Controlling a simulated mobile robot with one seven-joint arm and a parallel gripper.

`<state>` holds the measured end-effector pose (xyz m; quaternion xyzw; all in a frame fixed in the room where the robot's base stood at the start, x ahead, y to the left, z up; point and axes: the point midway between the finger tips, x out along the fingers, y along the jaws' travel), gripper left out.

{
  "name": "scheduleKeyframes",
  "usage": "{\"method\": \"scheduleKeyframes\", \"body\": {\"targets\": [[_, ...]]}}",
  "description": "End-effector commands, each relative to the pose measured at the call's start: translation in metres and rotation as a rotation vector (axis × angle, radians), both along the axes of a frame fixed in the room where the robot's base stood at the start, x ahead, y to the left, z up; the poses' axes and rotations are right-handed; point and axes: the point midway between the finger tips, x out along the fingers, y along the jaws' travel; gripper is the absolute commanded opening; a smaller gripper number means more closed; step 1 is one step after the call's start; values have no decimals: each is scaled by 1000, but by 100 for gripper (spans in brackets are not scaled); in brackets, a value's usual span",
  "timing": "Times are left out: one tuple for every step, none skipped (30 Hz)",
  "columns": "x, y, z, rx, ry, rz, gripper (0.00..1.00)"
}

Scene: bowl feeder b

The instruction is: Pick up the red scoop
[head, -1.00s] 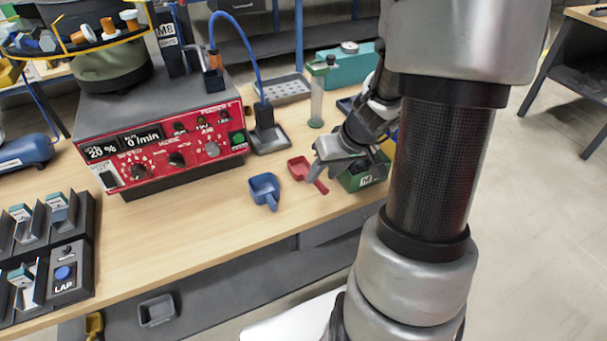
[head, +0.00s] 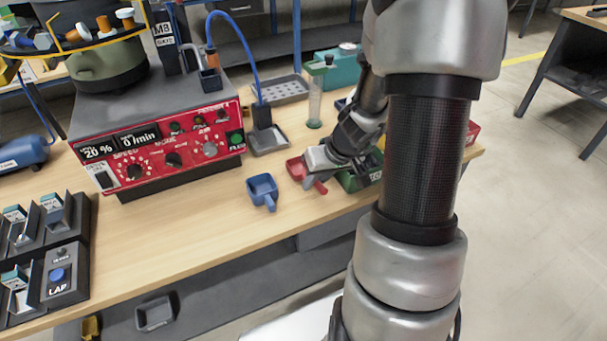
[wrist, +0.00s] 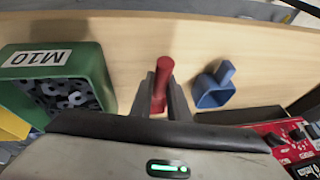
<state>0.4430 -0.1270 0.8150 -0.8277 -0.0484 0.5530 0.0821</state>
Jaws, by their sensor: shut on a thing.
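The red scoop (head: 296,168) is on the wooden table in the head view, right of the blue scoop (head: 262,190). My gripper (head: 310,177) is over it and hides part of it. In the wrist view the red handle (wrist: 164,72) stands between the two fingers of my gripper (wrist: 161,98), which are shut on it. The scoop's bowl is hidden in the wrist view. I cannot tell whether the scoop touches the table.
The blue scoop also shows in the wrist view (wrist: 213,90), close beside the fingers. A green bin (wrist: 62,85) labelled M10, full of dark nuts, stands on the other side. The red control box (head: 160,150) stands behind on the left. The table front is clear.

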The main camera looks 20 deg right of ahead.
Motion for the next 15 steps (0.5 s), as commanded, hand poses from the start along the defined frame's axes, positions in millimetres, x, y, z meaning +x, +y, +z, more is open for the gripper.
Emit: {"method": "scheduleKeyframes", "body": {"targets": [[0, 0, 0, 0, -1, 0, 0], [0, 0, 0, 0, -1, 0, 0], [0, 0, 0, 0, -1, 0, 0], [0, 0, 1, 0, -1, 0, 0], [0, 0, 1, 0, -1, 0, 0], [0, 0, 4, 0, -1, 0, 0], [1, 0, 6, 0, -2, 0, 0], [1, 0, 10, -1, -2, 1, 0], [1, 0, 16, -2, -3, 2, 0], [1, 0, 21, -2, -3, 1, 0], [1, 0, 28, -3, -4, 2, 0], [1, 0, 36, -3, -5, 2, 0], [1, 0, 43, -3, -5, 2, 0], [1, 0, 49, -3, -6, 2, 0], [1, 0, 58, -3, -5, 2, 0]]}}
